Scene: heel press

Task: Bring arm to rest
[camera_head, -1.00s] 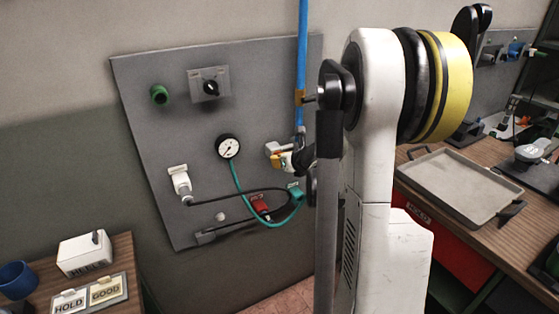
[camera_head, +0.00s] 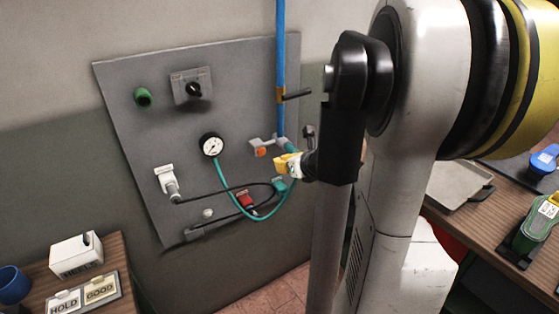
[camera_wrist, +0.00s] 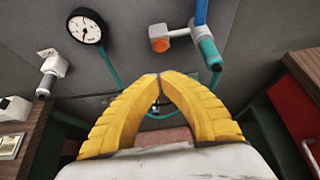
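My arm (camera_head: 340,120) stands large in the right half of the head view. My gripper (camera_head: 283,164) is in front of the grey wall panel, just below and right of an orange-ended valve (camera_head: 261,151). In the wrist view its yellow fingers (camera_wrist: 158,78) meet at their tips with nothing visible between them. The valve (camera_wrist: 160,45) and a teal hose connector (camera_wrist: 207,53) are beyond the fingertips, seemingly apart from them.
The grey panel (camera_head: 130,100) carries a gauge (camera_head: 212,145), a knob (camera_head: 193,89), hoses and plugs. A blue pipe (camera_head: 281,60) runs down it. A wooden table (camera_head: 125,262) is lower left. A bench with a grey tray (camera_head: 450,190) and green device (camera_head: 532,225) is right.

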